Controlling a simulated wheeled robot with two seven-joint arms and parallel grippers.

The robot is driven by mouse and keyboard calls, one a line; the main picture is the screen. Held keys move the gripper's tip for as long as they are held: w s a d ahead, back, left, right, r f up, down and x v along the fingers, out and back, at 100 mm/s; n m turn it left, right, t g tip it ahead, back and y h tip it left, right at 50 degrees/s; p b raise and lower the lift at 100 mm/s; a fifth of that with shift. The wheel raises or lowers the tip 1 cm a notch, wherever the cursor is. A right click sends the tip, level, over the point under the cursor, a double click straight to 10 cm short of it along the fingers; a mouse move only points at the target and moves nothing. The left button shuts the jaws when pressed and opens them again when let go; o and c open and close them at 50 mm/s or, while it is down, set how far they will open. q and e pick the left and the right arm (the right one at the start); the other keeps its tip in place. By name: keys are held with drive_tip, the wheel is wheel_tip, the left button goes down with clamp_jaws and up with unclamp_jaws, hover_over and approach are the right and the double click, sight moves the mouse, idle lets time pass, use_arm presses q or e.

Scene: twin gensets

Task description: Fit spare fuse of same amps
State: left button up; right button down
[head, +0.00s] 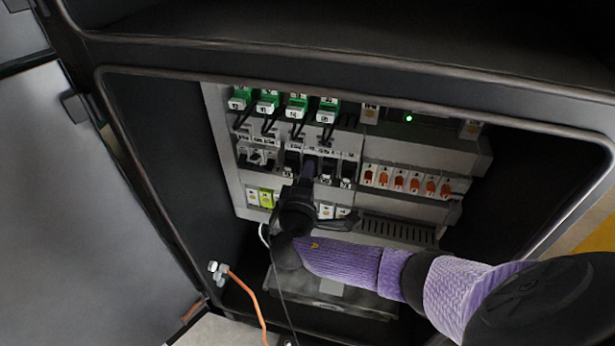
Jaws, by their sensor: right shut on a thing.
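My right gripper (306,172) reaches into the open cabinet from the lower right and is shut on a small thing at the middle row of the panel. The gripper's own body hides most of what it holds, so I cannot tell whether it is a fuse or part of a holder. Dark holders (347,170) stand in that row, to the right of my jaws. A row of white holders with orange parts (399,180) sits farther right; their amp marks are too small to read. My left gripper is not in view.
Green terminal plugs (297,103) with black wires hang above my gripper. Small switches (256,157) are to the left. A green lamp (408,118) glows at upper right. An orange cable (247,290) hangs at the lower left. The grey door (75,210) stands open at left.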

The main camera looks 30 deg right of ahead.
drive_tip(key=shift+d, duration=0.1)
idle(0.4)
drive_tip(key=c, duration=0.7)
unclamp_jaws()
drive_tip(key=o, duration=0.5)
